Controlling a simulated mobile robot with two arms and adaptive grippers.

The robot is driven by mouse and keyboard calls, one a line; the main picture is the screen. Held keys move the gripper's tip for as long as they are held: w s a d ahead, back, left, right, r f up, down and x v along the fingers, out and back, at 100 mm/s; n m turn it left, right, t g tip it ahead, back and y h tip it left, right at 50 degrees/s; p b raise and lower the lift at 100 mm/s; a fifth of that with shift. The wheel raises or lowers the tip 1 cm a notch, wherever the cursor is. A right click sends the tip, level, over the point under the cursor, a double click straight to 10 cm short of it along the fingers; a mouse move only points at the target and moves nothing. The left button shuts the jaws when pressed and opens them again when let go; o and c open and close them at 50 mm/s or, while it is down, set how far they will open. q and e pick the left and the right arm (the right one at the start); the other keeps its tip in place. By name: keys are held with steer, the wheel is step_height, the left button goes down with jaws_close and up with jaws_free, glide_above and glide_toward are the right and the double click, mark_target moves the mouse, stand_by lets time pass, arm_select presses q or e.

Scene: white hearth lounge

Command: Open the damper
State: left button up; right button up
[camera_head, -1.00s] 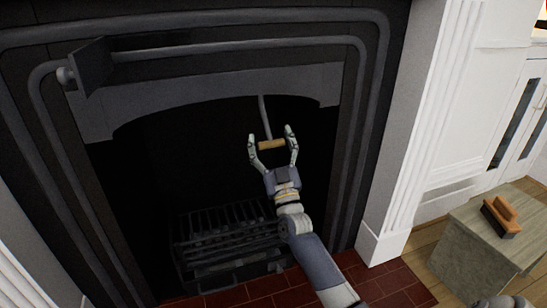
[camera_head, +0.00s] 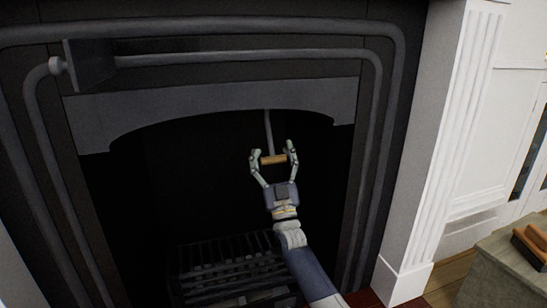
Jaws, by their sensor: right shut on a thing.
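The damper handle (camera_head: 273,160) is a short wooden crossbar at the lower end of a thin grey rod (camera_head: 268,130). The rod hangs from the dark top of the fireplace opening, where its upper end is hidden. My right gripper (camera_head: 273,159) reaches up into the opening and is shut on the wooden handle, one finger at each end of the bar. My left gripper is not in view.
A black grate (camera_head: 225,268) stands low in the firebox. The dark surround (camera_head: 215,100) arches over the opening, with a dark plate (camera_head: 90,62) at upper left. A white pilaster (camera_head: 445,150) and a box with a brush (camera_head: 530,245) are at right.

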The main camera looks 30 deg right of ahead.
steer(key=shift+w+a+f, duration=0.25)
steer(key=shift+w+f, duration=0.05)
steer(key=shift+f, duration=0.15)
steer(key=o, duration=1.6)
steer(key=shift+c, duration=0.2)
steer(key=shift+r, duration=0.1)
steer(key=v, duration=1.2)
